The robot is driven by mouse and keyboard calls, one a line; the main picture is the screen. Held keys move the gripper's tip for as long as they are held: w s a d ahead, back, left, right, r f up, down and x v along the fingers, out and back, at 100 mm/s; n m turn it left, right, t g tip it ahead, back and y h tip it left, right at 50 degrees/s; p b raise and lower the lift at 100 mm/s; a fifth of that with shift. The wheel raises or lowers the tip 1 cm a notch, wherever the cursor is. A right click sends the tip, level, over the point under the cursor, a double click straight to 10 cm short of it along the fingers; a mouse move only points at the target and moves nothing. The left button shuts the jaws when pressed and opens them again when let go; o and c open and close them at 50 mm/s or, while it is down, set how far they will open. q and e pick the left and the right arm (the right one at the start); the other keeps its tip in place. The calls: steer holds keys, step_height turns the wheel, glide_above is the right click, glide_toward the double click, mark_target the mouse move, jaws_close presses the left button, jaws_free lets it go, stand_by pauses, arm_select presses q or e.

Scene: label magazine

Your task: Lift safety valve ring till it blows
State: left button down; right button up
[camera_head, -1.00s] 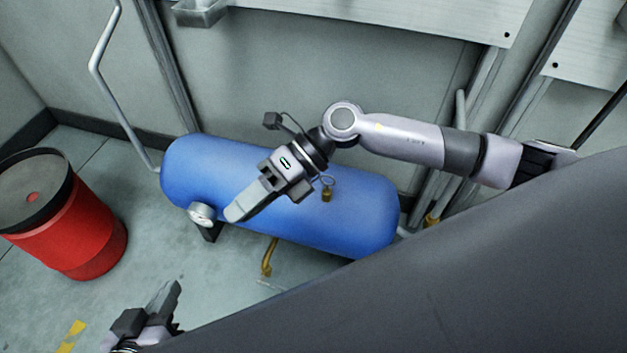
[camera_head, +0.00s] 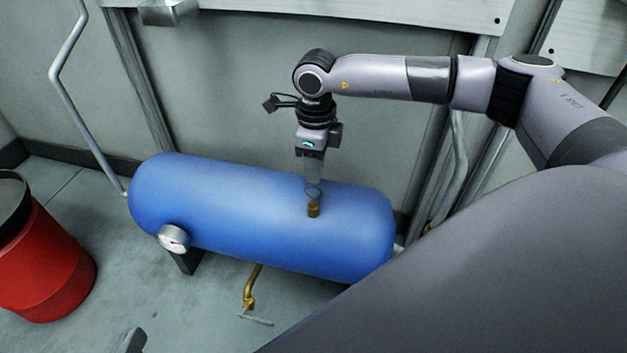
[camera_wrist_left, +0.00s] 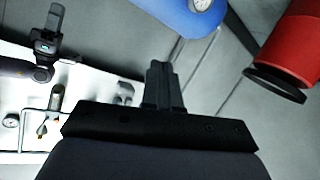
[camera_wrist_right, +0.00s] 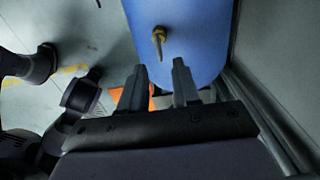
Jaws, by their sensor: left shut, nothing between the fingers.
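The small brass safety valve (camera_head: 313,210) stands on top of the blue tank (camera_head: 230,205), with its thin wire ring (camera_head: 313,190) above it. My left gripper (camera_head: 132,341) is barely in view at the bottom left. Its fingers (camera_wrist_left: 160,70) are shut and empty in the left wrist view.
A pressure gauge (camera_head: 173,238) sits on the tank's left end. A brass drain pipe (camera_head: 250,288) hangs below the tank. A red drum (camera_head: 50,265) stands at the left. A grey pipe (camera_head: 68,85) and wall panels lie behind.

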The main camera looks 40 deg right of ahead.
steer(key=shift+f+b, duration=0.45)
steer(key=shift+f, duration=1.25)
jaws_close()
steer(key=shift+r, duration=0.1)
